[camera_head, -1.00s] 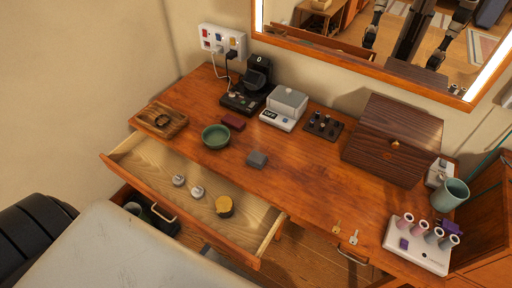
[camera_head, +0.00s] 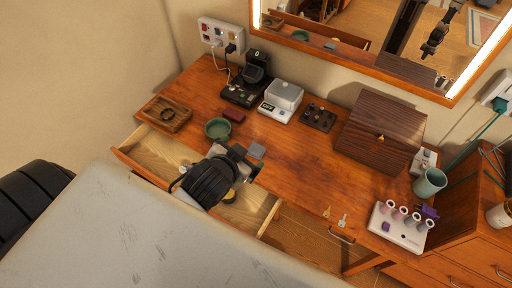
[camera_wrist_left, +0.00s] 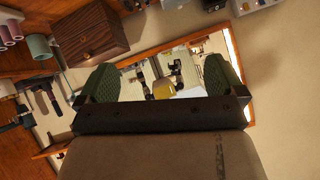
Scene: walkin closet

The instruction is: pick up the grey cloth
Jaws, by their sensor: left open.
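The small folded grey cloth (camera_head: 257,151) lies on the wooden tabletop (camera_head: 300,160), near the front edge above the open drawer. My left gripper (camera_head: 240,160) shows in the head view just left of the cloth, over the drawer, partly hidden behind its own black wrist. In the left wrist view my left gripper (camera_wrist_left: 160,75) has its two green-padded fingers wide apart, with nothing held between them. The cloth cannot be made out in the wrist view. My right gripper is not directly in view.
The drawer (camera_head: 262,215) stands open below my arm, with a brass pot partly hidden. A scale (camera_head: 282,101) and wooden chest (camera_head: 381,132) stand behind. The tabletop right of the cloth is clear.

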